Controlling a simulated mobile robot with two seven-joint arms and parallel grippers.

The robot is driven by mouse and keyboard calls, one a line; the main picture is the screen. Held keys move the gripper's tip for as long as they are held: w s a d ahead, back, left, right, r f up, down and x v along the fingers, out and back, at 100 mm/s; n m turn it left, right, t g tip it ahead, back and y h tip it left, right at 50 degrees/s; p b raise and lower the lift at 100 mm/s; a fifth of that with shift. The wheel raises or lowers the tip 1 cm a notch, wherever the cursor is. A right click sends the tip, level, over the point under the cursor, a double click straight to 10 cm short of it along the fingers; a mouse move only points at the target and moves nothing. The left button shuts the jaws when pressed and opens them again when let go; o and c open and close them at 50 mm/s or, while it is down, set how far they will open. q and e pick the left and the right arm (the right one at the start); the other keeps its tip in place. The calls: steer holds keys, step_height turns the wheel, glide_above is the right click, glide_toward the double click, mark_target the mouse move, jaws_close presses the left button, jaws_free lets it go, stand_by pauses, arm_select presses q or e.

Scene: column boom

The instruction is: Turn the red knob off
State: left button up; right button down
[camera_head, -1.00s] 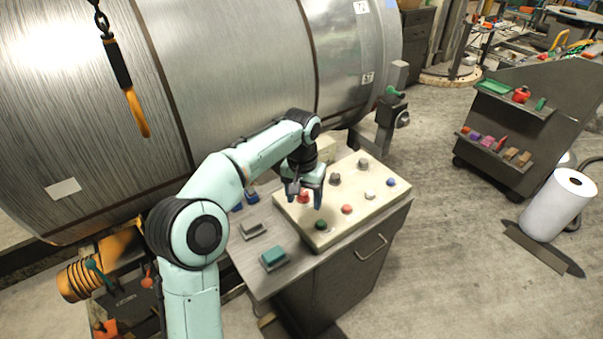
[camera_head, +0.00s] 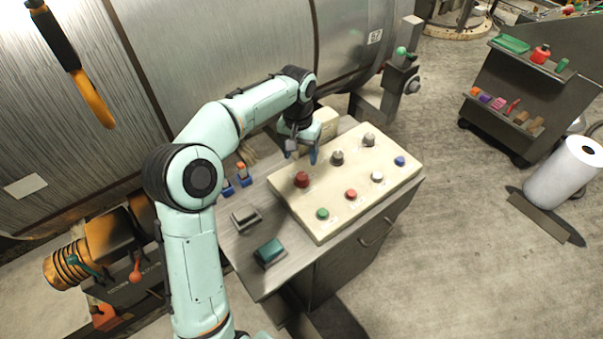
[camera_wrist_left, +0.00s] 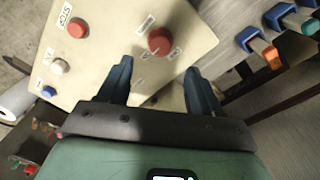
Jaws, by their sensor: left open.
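The red knob (camera_head: 302,179) stands on the cream control panel (camera_head: 333,218), near its left side. In the left wrist view the red knob (camera_wrist_left: 160,41) is just beyond the fingertips, roughly centred between them, with small labels around it. My left gripper (camera_head: 301,157) is open and empty, above the panel's back left edge, behind the knob in the head view. Its two fingers also show apart in the left wrist view (camera_wrist_left: 157,76). Neither finger appears to touch the knob. My right gripper is not in view.
The panel also bears a red button (camera_head: 351,194), a green button (camera_head: 322,214), a blue button (camera_head: 399,161), a white button (camera_head: 377,177) and grey knobs (camera_head: 337,157). A big metal cylinder (camera_head: 235,50) stands behind.

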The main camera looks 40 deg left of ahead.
mark_target(302, 176)
arm_select(q)
step_height(302, 176, down, 9)
steer(key=shift+w+d+f+b, duration=0.1)
steer(key=shift+b, duration=0.35)
steer(key=c, duration=1.1)
